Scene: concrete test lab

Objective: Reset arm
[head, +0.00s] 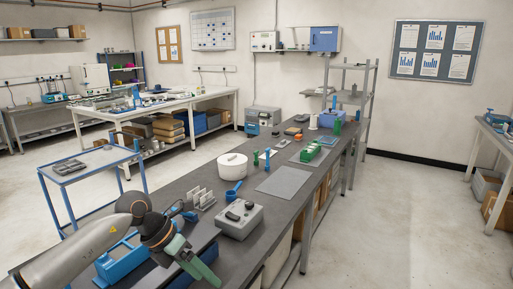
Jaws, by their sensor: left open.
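My left arm comes in from the lower left, over the near end of the long dark bench (229,262). My left gripper (198,266) is at the near end of this bench, low in the head view, left of a grey control box (240,218). It is open, and I see nothing held in it. Its fingertips are small, and I cannot tell their height above the bench. My right gripper is not in view.
A blue holder (122,262) is beside my left arm. A grey slotted rack (202,199), a blue scoop (234,188), a white round container (233,166) and a grey mat (284,182) are farther along. Open floor (375,225) lies to the right.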

